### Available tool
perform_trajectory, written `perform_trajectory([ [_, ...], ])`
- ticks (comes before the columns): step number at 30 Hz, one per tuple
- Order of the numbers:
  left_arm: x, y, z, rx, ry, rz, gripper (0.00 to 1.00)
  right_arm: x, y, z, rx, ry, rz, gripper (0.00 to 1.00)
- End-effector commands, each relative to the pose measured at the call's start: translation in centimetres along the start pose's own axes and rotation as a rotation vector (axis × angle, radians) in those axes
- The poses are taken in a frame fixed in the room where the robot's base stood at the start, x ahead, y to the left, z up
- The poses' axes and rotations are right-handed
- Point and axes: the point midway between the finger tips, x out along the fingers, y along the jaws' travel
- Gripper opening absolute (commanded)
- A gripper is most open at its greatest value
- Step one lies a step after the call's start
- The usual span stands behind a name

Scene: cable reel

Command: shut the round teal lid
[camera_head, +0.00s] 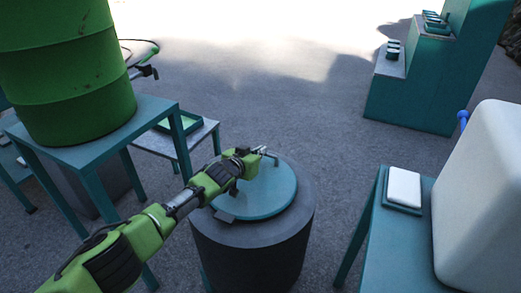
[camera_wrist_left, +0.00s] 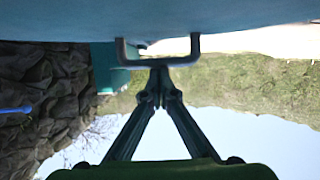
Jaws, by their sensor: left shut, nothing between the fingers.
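The round teal lid (camera_head: 262,195) lies over the top of a dark grey drum (camera_head: 250,262) in the middle of the head view. It looks about level there; I cannot tell whether a small gap is left under it. A small grey block (camera_head: 225,215) sits at its near left edge. My left gripper (camera_head: 256,154) is shut and empty at the lid's far edge. In the left wrist view, its closed fingertips (camera_wrist_left: 158,75) are at the lid's U-shaped handle (camera_wrist_left: 196,46), very close or touching. The lid's surface (camera_wrist_left: 160,18) fills the top of that view. My right gripper is out of view.
A green barrel (camera_head: 65,70) stands on a teal table (camera_head: 155,108) at left. A low table with a green tray (camera_head: 190,122) is behind. At right, a white tank (camera_head: 485,190) and white pad (camera_head: 404,186) are on another table. Teal steps (camera_head: 410,100) stand far right. Floor behind the drum is clear.

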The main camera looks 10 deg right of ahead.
Motion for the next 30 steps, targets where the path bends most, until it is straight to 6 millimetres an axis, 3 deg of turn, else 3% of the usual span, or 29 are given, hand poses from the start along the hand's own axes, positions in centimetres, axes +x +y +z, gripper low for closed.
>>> perform_trajectory([
  [16, -0.8, 0.2, 0.8, -0.005, -0.012, 0.005, 0.00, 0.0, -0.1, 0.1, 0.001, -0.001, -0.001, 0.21],
  [30, -6.1, -0.1, 0.2, 0.000, 0.000, 0.000, 0.00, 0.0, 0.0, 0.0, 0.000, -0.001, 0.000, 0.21],
])
